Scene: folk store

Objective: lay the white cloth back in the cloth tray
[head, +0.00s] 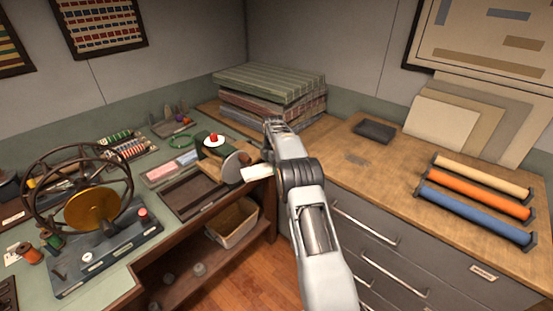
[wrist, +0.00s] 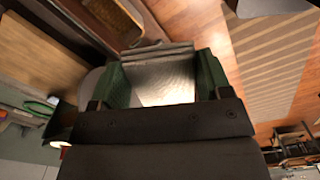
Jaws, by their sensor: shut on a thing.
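The white cloth (head: 257,172) shows as a pale folded piece sticking out left of my arm, near the bench's right edge. In the wrist view the cloth (wrist: 165,88) lies between the green-padded fingers of my gripper (wrist: 163,72), which is shut on it. In the head view my arm hides most of the gripper. A shallow dark brown tray (head: 197,197) lies on the green bench to the left of the cloth, with its floor looking bare. I take it for the cloth tray, but cannot be sure. Pink (head: 160,172) and blue (head: 187,158) pieces lie just behind it.
A grinding wheel (head: 236,166) and a device with a red knob (head: 213,139) stand close to the cloth. A large spoked wheel (head: 78,185) stands at left. A basket (head: 233,222) sits on the shelf below. Stacked striped boxes (head: 268,90) stand behind.

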